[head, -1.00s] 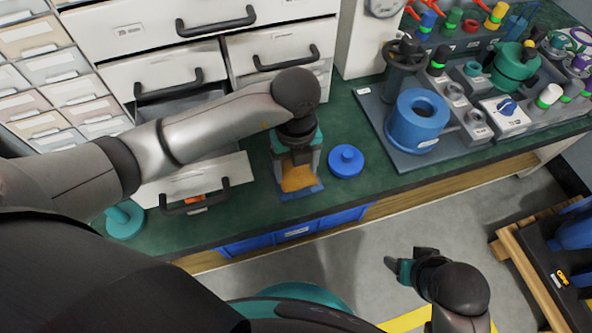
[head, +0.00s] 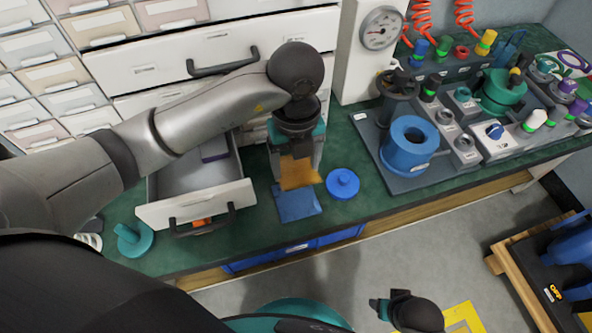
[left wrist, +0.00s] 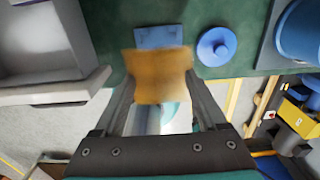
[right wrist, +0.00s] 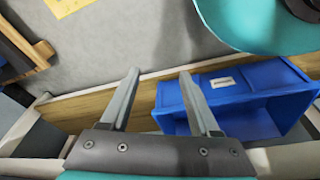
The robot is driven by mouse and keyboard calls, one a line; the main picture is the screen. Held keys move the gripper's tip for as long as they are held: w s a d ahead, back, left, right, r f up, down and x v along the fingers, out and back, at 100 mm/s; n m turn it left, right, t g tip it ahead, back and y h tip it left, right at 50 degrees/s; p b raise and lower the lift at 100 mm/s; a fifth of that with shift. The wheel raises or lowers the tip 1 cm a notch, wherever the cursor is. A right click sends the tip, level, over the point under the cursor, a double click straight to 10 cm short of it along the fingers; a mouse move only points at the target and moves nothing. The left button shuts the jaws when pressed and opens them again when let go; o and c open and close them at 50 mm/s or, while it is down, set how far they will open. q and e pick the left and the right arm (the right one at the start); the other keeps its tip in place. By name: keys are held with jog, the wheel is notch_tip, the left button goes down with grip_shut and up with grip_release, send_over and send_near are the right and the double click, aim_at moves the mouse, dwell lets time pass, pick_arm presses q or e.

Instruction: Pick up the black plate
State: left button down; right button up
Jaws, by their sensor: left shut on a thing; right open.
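My left gripper (head: 298,160) is shut on an orange-brown piece (head: 299,173) and holds it over the green bench. In the left wrist view the orange-brown piece (left wrist: 160,76) spans the space between the fingers and looks blurred. A flat blue plate (head: 297,204) lies on the bench just in front of the held piece; it also shows in the left wrist view (left wrist: 158,36). I cannot pick out a black plate in any view. My right gripper (right wrist: 160,98) is open and empty, over the floor in front of the bench.
A round blue knobbed disc (head: 342,184) lies right of the blue plate. An open drawer (head: 197,204) juts out at the left, near a teal stand (head: 134,238). A grey fixture board (head: 392,172) stands at the right. A blue bin (right wrist: 240,98) sits under the bench.

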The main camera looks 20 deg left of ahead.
aim_at(296, 170)
pick_arm(q)
notch_tip(296, 170, up, 8)
jog(key=p, duration=0.2)
jog(key=shift+f+p, duration=0.1)
jog(key=shift+p, duration=0.3)
jog(key=shift+r+p, duration=0.4)
jog(key=shift+r, duration=0.4)
pick_arm(e)
jog(key=s+d+f, duration=0.3)
jog(key=s+f, duration=0.1)
jog(key=f, duration=0.2)
jog(key=shift+s+d+f, duration=0.3)
jog(key=shift+d, duration=0.05)
